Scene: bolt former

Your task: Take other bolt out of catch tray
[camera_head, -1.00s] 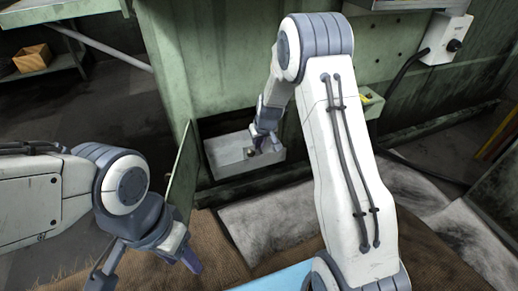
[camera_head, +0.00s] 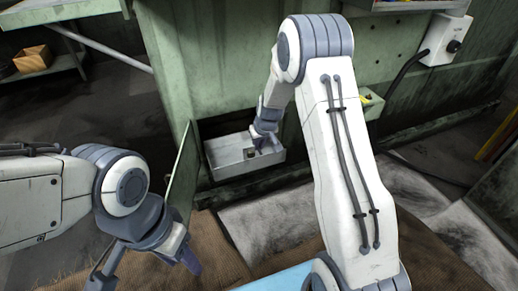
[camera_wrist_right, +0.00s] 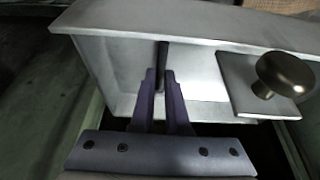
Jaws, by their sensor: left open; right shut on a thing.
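The catch tray (camera_head: 237,171) is a pale grey metal tray standing in the low opening of the green machine; its wall and floor also fill the right wrist view (camera_wrist_right: 120,60). My right gripper (camera_head: 263,147) reaches down into the tray. In the right wrist view, its fingers (camera_wrist_right: 160,78) are shut on a thin dark shaft, a bolt (camera_wrist_right: 162,54), which stands close to the tray's far wall. The bolt's ends are hard to make out. My left gripper (camera_head: 148,272) is open and empty at the lower left, away from the tray.
A brownish round knob (camera_wrist_right: 284,74) on a small plate is right of the fingers. A green door (camera_head: 183,168) stands open left of the tray. A blue surface (camera_head: 278,279) is at the bottom. A wooden box (camera_head: 33,59) sits on a shelf at the far left.

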